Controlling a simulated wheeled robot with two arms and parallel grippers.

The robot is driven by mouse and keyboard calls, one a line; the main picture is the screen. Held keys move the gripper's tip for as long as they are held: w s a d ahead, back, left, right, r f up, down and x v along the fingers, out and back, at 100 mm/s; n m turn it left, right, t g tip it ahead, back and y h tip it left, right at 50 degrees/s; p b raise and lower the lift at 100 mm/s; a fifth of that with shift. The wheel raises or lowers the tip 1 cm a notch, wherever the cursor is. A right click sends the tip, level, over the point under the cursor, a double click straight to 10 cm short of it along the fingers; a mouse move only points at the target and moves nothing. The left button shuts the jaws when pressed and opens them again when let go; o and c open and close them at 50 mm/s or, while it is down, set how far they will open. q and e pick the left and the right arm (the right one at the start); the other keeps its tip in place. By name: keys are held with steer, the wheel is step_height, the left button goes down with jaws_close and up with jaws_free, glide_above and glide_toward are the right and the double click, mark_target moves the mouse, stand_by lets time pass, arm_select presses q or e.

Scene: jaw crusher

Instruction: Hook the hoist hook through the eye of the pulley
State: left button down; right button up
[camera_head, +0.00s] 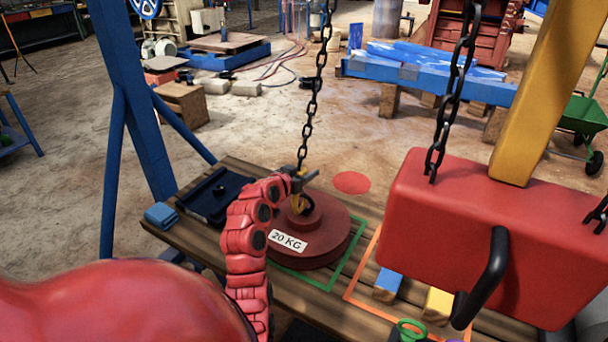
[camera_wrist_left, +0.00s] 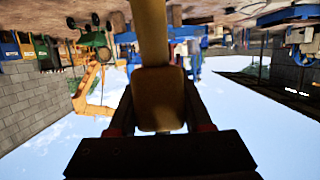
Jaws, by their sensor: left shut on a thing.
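The dark red round pulley (camera_head: 331,232), with a "20 KG" label, lies on the wooden bench inside a green outline. A raised hub (camera_head: 303,217) stands on its top; I cannot make out its eye. The yellow hoist hook (camera_head: 299,203) hangs from a dark chain (camera_head: 310,105) right over the hub. I cannot tell whether it passes through the eye. My left gripper (camera_head: 302,178) is shut on the hook's upper part, above the pulley. In the left wrist view a tan-yellow piece (camera_wrist_left: 158,98) sits between the fingers. My right gripper is not in view.
A big red block (camera_head: 440,235) with a black handle hangs from chains at the right. A blue post (camera_head: 135,95) stands at the left. A dark blue tray (camera_head: 213,193) and a blue cloth (camera_head: 161,215) lie on the bench's left end. An orange outline and small blocks are at the right.

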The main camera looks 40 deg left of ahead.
arm_select(q)
steer(key=shift+w+r, duration=0.2)
steer(key=shift+r, duration=0.2)
steer(key=shift+w+r, duration=0.1)
steer(key=shift+w+a+r, duration=0.15)
steer(key=shift+w+r, duration=0.25)
steer(key=shift+r, duration=0.2)
steer(key=shift+r, duration=0.1)
steer(key=shift+c, duration=1.2)
jaws_free()
steer(key=shift+s, duration=0.15)
